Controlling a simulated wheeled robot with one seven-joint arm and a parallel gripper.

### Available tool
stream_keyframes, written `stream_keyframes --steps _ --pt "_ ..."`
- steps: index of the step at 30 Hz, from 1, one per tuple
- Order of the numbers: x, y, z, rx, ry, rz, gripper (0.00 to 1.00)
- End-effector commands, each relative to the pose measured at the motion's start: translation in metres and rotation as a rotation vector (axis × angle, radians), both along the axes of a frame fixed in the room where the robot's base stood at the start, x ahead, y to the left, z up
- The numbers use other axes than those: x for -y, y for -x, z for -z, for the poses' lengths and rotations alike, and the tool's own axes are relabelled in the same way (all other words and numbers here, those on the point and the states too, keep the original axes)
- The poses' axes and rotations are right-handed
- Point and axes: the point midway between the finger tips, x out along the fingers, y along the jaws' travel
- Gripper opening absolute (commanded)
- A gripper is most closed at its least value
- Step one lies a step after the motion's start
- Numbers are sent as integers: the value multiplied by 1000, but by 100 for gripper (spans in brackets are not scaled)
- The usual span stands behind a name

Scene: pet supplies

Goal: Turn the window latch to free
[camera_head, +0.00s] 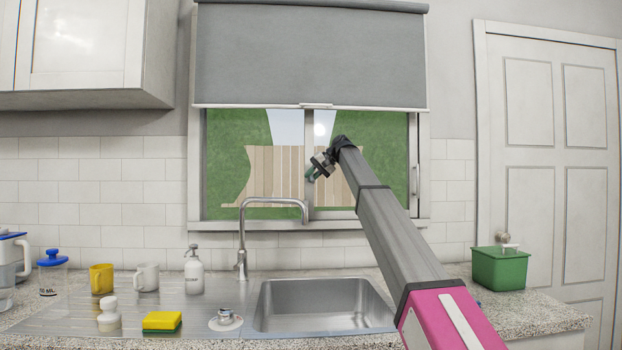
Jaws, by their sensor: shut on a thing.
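The window (309,140) is behind the sink, with a white upright stile in its middle. My arm reaches up from the lower right across the right pane. My gripper (313,173) is at the middle stile, roughly halfway up the uncovered glass. It is shut on the window latch, which is mostly hidden by the fingers. How far the latch is turned cannot be made out.
A grey blind (310,55) covers the upper window. The tall tap (242,240) rises just left of my gripper, over the sink (320,305). A soap bottle (194,270), mugs and a sponge (162,322) stand left; a green tub (499,268) stands right.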

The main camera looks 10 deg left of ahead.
Motion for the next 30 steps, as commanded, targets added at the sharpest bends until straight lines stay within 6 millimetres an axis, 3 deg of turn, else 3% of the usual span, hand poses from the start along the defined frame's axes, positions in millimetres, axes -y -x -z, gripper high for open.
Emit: stream_keyframes --steps 12,13,15,30 --pt "0 -1 -1 -9 2 2 0" --pt "0 -1 -1 -9 2 2 26" --pt "0 -1 -1 -8 2 1 40" --pt "10 -2 -10 -7 1 1 40"
